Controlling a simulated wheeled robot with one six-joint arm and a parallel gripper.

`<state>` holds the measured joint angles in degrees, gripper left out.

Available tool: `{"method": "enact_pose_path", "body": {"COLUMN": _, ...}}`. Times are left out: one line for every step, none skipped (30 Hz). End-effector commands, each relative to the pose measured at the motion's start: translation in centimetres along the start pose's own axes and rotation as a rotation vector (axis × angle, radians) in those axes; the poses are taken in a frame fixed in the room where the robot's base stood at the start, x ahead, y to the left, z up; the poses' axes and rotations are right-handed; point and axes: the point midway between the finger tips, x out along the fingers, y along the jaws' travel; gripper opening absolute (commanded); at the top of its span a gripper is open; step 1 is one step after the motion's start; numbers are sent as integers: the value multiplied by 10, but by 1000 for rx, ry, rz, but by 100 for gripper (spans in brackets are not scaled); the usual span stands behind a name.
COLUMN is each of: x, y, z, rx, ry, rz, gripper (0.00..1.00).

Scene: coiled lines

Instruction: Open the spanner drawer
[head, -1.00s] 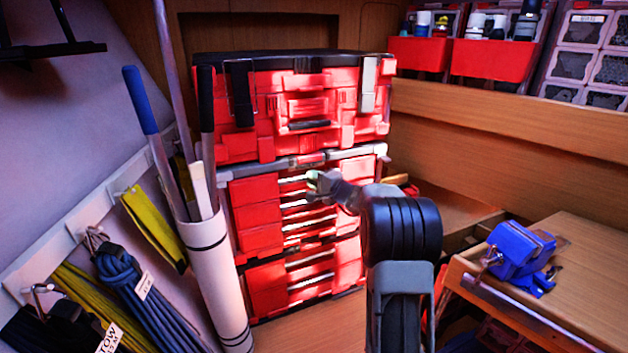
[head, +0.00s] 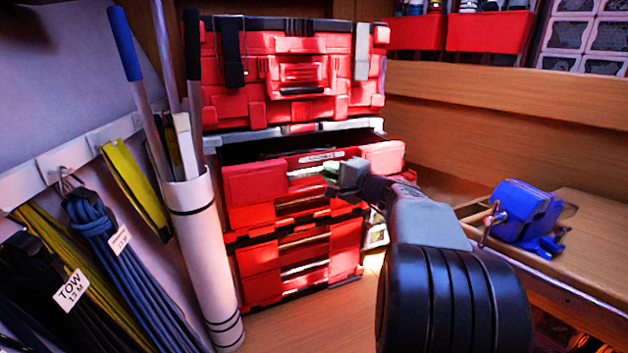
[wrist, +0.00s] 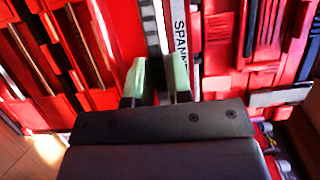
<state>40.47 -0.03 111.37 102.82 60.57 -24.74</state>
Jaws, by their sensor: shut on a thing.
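The spanner drawer (head: 248,186) is the top drawer of the red lower tool chest, and it stands partly pulled out. Its dark inside shows as a gap below the chest's grey top edge. My gripper (head: 337,170) is at the middle of its front, shut on the pale drawer handle (head: 302,172). In the wrist view the two green fingertips (wrist: 159,82) straddle the handle bar (wrist: 149,22). Beside it is a white label (wrist: 182,32) with the readable letters "SPANN"; the rest is hidden by my gripper.
Lower red drawers (head: 262,273) are shut below. A red toolbox (head: 300,75) rests on top of the chest. A white tube (head: 205,255) with poles stands close at the left, beside hanging coiled lines (head: 110,250). A blue vise (head: 527,212) sits on the bench at right.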

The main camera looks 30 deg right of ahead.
Motion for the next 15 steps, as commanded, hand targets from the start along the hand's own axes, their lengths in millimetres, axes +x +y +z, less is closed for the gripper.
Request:
{"method": "enact_pose_path", "body": {"x": -12, "y": 8, "z": 4, "rx": -6, "ry": 4, "rz": 1, "gripper": 0}}
{"method": "enact_pose_path", "body": {"x": -19, "y": 7, "z": 7, "rx": -4, "ry": 4, "rz": 1, "gripper": 0}}
{"method": "enact_pose_path", "body": {"x": -27, "y": 7, "z": 11, "rx": -5, "ry": 3, "rz": 2, "gripper": 0}}
{"method": "enact_pose_path", "body": {"x": -33, "y": 6, "z": 13, "rx": -4, "ry": 4, "rz": 2, "gripper": 0}}
{"method": "enact_pose_path", "body": {"x": -39, "y": 6, "z": 16, "rx": -5, "ry": 3, "rz": 2, "gripper": 0}}
{"method": "enact_pose_path", "body": {"x": -46, "y": 6, "z": 18, "rx": -3, "ry": 3, "rz": 3, "gripper": 0}}
{"method": "enact_pose_path", "body": {"x": -51, "y": 5, "z": 20, "rx": -4, "ry": 4, "rz": 2, "gripper": 0}}
{"method": "enact_pose_path", "body": {"x": -55, "y": 5, "z": 22, "rx": -3, "ry": 3, "rz": 3, "gripper": 0}}
{"method": "enact_pose_path", "body": {"x": -61, "y": 5, "z": 25, "rx": -3, "ry": 3, "rz": 3, "gripper": 0}}
{"method": "enact_pose_path", "body": {"x": -65, "y": 5, "z": 26, "rx": -3, "ry": 3, "rz": 4, "gripper": 0}}
{"method": "enact_pose_path", "body": {"x": -68, "y": 4, "z": 28, "rx": -2, "ry": 2, "rz": 4, "gripper": 0}}
{"method": "enact_pose_path", "body": {"x": -73, "y": 4, "z": 30, "rx": -1, "ry": 2, "rz": 3, "gripper": 0}}
{"method": "enact_pose_path", "body": {"x": -76, "y": 4, "z": 31, "rx": -1, "ry": 2, "rz": 4, "gripper": 0}}
{"method": "enact_pose_path", "body": {"x": -78, "y": 3, "z": 32, "rx": -2, "ry": 1, "rz": 4, "gripper": 0}}
{"method": "enact_pose_path", "body": {"x": -82, "y": 3, "z": 34, "rx": -2, "ry": 1, "rz": 4, "gripper": 0}}
